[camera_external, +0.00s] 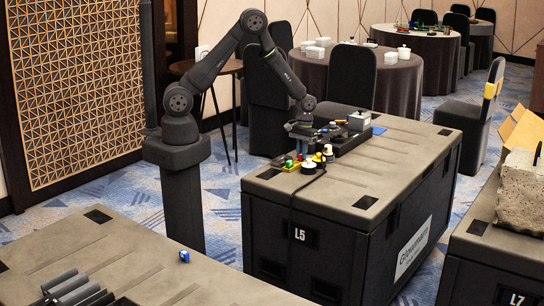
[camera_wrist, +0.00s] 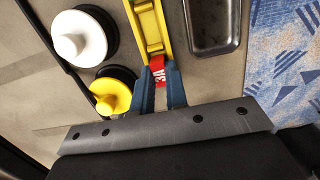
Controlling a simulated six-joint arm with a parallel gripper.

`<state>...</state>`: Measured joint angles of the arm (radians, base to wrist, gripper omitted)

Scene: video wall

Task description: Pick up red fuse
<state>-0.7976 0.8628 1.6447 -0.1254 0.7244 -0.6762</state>
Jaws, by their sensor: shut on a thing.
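The red fuse (camera_wrist: 158,72), with white lettering on it, sits between the two blue fingers of my gripper (camera_wrist: 160,70) in the wrist view. My gripper is shut on it. The fuse is at the near end of a yellow holder (camera_wrist: 148,25); I cannot tell whether it is still seated in it. In the external view my gripper (camera_external: 302,138) is low over the near-left part of the case marked L5 (camera_external: 350,185). The fuse cannot be made out clearly there.
A white knob (camera_wrist: 80,37) and a yellow knob (camera_wrist: 110,95) on black bases stand left of my fingers. A dark metal tray (camera_wrist: 213,25) lies to the right. The case's right part is clear. A small blue object (camera_external: 184,256) lies on the front case.

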